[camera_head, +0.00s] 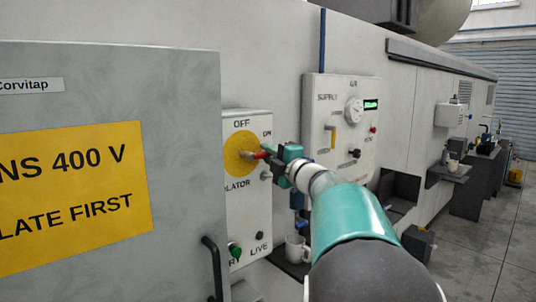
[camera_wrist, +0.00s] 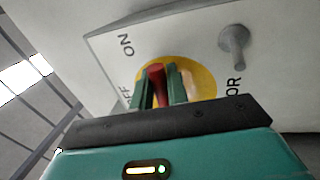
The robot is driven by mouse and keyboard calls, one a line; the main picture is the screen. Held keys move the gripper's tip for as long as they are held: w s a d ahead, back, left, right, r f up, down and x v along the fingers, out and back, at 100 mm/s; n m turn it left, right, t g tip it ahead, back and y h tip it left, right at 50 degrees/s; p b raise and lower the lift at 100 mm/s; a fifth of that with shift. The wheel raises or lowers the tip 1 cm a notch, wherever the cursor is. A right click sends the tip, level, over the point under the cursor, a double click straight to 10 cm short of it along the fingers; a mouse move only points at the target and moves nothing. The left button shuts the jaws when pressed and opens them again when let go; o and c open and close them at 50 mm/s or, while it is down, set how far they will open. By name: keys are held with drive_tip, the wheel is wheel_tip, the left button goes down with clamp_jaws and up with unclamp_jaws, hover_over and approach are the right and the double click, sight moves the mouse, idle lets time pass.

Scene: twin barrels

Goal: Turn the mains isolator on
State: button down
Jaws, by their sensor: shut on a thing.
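The mains isolator is a red handle (camera_head: 260,155) on a yellow disc (camera_head: 238,150), on a pale panel with OFF above the disc and ON at its upper right. The disc also shows in the wrist view (camera_wrist: 205,83), tilted. My gripper (camera_head: 270,155) is shut on the red handle, with one green finger on each side of it in the wrist view (camera_wrist: 157,88). In the head view the handle runs right from the disc into my fingers. They hide part of it, so its exact angle is hard to tell.
A grey cabinet door with a yellow warning sign (camera_head: 75,190) and a dark handle (camera_head: 213,265) stands close on the left. A grey knob (camera_wrist: 233,42) juts from the isolator panel. A supply panel (camera_head: 340,110) is behind my arm. A mug (camera_head: 297,248) stands below.

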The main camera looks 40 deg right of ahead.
drive_tip(key=shift+f, duration=0.1)
drive_tip(key=c, duration=1.4)
unclamp_jaws()
drive_tip(key=shift+w, duration=0.1)
drive_tip(key=shift+c, duration=0.2)
drive_tip(key=s+f, duration=0.2)
drive_tip(key=s, duration=1.1)
drive_tip(key=shift+s+d+f, duration=0.15)
drive_tip(key=shift+s+f, duration=0.15)
drive_tip(key=shift+s, duration=0.1)
